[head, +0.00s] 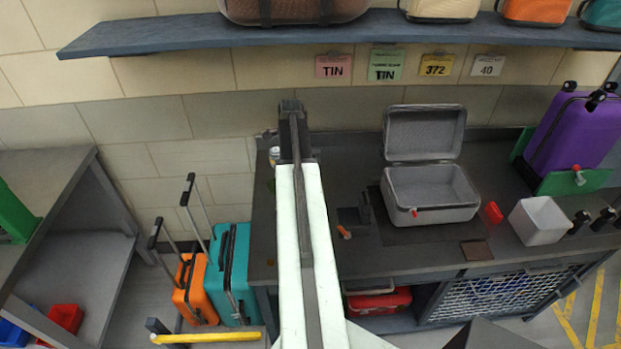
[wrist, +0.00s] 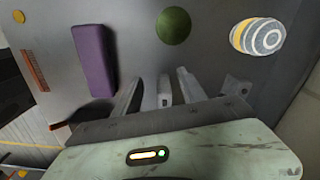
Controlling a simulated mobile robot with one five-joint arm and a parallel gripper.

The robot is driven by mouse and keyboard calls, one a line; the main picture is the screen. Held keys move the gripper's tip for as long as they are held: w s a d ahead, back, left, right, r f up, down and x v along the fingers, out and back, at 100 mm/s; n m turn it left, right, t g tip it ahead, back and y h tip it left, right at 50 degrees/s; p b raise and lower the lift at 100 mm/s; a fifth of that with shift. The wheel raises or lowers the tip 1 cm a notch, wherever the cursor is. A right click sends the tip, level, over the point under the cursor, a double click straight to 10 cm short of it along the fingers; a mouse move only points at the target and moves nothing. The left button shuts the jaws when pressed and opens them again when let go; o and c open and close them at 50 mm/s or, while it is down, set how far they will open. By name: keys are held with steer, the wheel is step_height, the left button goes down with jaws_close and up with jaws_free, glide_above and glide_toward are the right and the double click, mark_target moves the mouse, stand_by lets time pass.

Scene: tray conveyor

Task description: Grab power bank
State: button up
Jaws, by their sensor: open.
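A purple oblong block (wrist: 97,60) lies on the dark counter in the wrist view, left of my gripper's fingers. It may be the power bank, but I see no ports or label that would settle it. My gripper (wrist: 163,82) is open, with nothing seen between its fingers. A gap of bare counter shows between the fingers and the block. In the head view my arm covers this part of the counter, and I cannot make out the block there.
A green round object (wrist: 173,25) and a striped, can-like object (wrist: 258,36) lie beyond the fingers. A narrow orange-brown strip (wrist: 33,63) lies left of the block. In the head view, an open grey case (head: 432,212) and a white bin (head: 540,220) stand right of my arm.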

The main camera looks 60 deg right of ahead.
steer(key=s+d+m, duration=0.1)
steer(key=s+d, duration=0.1)
steer(key=s+d+m, duration=0.1)
steer(key=s+d, duration=0.1)
steer(key=shift+d+r+m, duration=0.15)
steer(key=shift+d+m, duration=0.05)
steer(key=shift+m, duration=0.1)
steer(key=f+b, duration=0.8)
steer(key=shift+w+a+f, duration=0.1)
steer(key=shift+w+a, duration=0.15)
steer(key=shift+r, duration=0.2)
jaws_close()
